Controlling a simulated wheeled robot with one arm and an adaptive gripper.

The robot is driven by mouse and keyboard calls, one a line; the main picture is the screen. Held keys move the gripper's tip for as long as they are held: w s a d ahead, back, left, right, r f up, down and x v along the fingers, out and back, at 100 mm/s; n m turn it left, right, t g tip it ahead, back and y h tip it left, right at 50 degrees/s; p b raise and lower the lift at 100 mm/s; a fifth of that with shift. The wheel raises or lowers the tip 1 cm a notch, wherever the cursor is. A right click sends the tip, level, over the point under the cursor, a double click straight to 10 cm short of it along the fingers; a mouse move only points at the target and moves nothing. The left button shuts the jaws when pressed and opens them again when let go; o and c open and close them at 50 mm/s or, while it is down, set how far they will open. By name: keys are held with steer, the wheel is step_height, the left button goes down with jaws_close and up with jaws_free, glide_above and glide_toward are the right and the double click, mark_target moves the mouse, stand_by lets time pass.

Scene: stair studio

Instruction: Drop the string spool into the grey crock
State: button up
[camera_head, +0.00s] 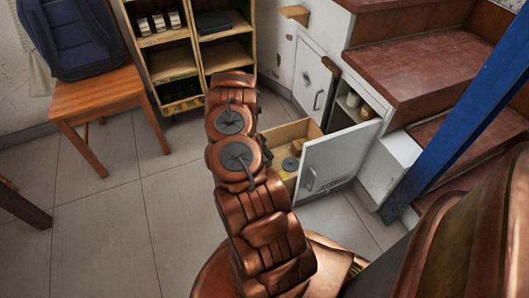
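My copper-coloured arm reaches up the middle of the view, towards the open drawer and the shelves. My gripper cannot be made out; the arm's end is at the shelf unit's lower right. An open wooden drawer (298,129) beside the arm holds a small round grey thing (290,164) and a tan thing (297,146), partly hidden by the arm and a white panel. I cannot tell whether either is the string spool or the grey crock. A pale jar-like thing (353,99) stands in the open cupboard under the stairs, too small to identify.
A white door or drawer front (338,159) stands out into the room. Red-brown stairs (430,68) and a blue beam (460,112) are at right. A wooden chair (97,93) carries a blue backpack (69,40). Tiled floor (115,215) at left is mostly clear.

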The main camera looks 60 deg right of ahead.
step_height(320, 180, up, 7)
steer(key=p, duration=0.6)
